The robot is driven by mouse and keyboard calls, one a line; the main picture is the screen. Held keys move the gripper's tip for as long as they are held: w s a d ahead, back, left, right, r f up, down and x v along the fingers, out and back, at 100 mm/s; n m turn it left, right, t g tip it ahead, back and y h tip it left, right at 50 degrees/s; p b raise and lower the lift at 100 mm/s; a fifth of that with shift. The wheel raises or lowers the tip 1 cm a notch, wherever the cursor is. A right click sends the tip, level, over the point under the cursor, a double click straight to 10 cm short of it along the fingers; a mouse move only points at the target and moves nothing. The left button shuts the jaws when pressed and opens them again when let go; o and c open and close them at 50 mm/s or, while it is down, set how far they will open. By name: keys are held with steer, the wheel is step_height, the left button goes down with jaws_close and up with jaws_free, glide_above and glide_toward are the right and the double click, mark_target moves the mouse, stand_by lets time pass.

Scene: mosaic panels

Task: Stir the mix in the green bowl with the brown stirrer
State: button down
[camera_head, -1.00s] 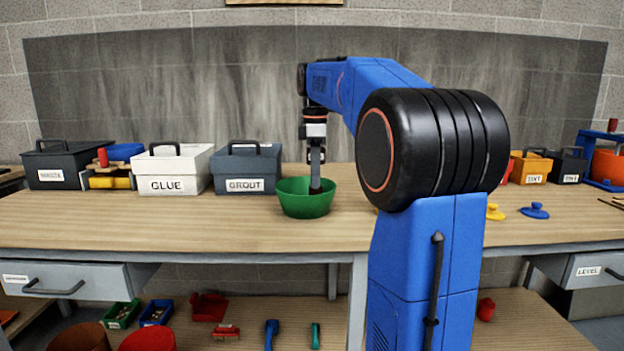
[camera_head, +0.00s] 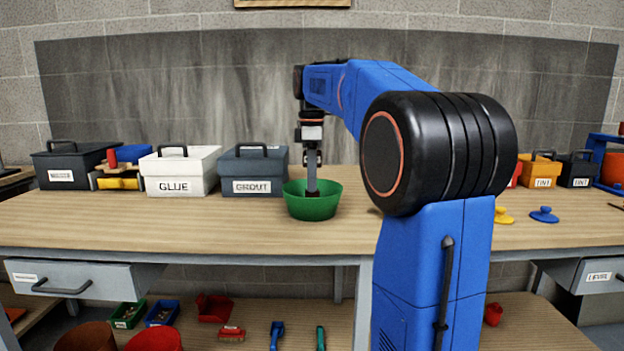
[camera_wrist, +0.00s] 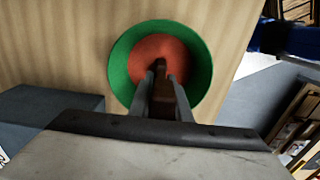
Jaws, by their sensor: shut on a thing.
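The green bowl (camera_head: 312,206) stands upright on the wooden workbench, below my gripper. The wrist view looks down into the green bowl (camera_wrist: 120,72), which holds a reddish-orange mix (camera_wrist: 150,47). My gripper (camera_head: 312,182) points down over the bowl. In the wrist view my gripper (camera_wrist: 163,80) is shut on the brown stirrer (camera_wrist: 160,68). The stirrer's far end reaches into the bowl over the mix, near its middle. How deep it sits in the mix cannot be told.
A grout box (camera_head: 253,171) and a white glue box (camera_head: 180,172) stand left of the bowl. Yellow (camera_head: 503,216) and blue (camera_head: 544,214) tools lie to the right. The bench (camera_head: 150,225) in front of the bowl is clear.

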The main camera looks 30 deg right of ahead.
stand_by(0.3)
steer(key=shift+r, duration=5.45)
